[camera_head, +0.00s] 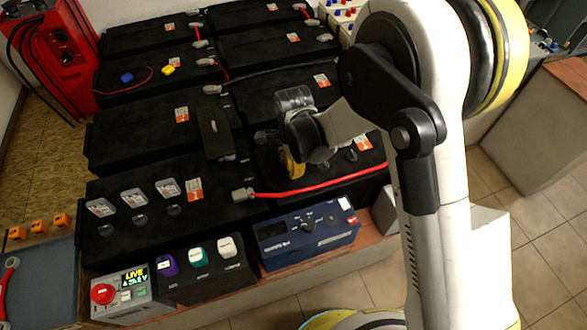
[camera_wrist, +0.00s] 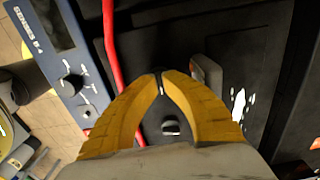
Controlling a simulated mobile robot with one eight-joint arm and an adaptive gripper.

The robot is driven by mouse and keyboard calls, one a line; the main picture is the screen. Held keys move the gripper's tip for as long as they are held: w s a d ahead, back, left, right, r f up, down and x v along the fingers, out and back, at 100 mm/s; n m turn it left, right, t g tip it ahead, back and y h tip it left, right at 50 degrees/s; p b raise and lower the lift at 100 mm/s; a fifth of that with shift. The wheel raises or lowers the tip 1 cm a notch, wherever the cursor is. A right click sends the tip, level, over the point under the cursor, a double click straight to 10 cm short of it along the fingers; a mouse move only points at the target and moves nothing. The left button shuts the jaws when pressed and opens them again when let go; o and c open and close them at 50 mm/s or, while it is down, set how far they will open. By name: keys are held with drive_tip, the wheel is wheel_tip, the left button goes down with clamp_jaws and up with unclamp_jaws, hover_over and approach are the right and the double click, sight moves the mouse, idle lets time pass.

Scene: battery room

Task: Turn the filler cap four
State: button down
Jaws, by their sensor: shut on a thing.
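My gripper (camera_wrist: 161,78) has yellow fingers that close together at their tips on a small dark thing, of which only a thin sliver shows; it appears to be a filler cap. In the head view my gripper (camera_head: 292,163) points down at the black battery just behind the blue instrument box. Another filler cap (camera_wrist: 171,127), dark with a pale ridge, shows between the fingers, apart from them. Dark caps (camera_head: 351,156) stand to the right of the gripper on the same battery. Cap numbers cannot be read, and the wrist hides part of the row.
A red cable (camera_head: 310,188) runs across the battery close to the gripper; it also shows in the wrist view (camera_wrist: 111,50). The blue instrument box (camera_head: 307,232) stands in front. A grey panel with a red button (camera_head: 103,293) reads LIVE. A red charger (camera_head: 45,50) stands back left.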

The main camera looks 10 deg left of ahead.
drive_tip(key=c, duration=1.5)
unclamp_jaws()
wheel_tip(320, 180, up, 12)
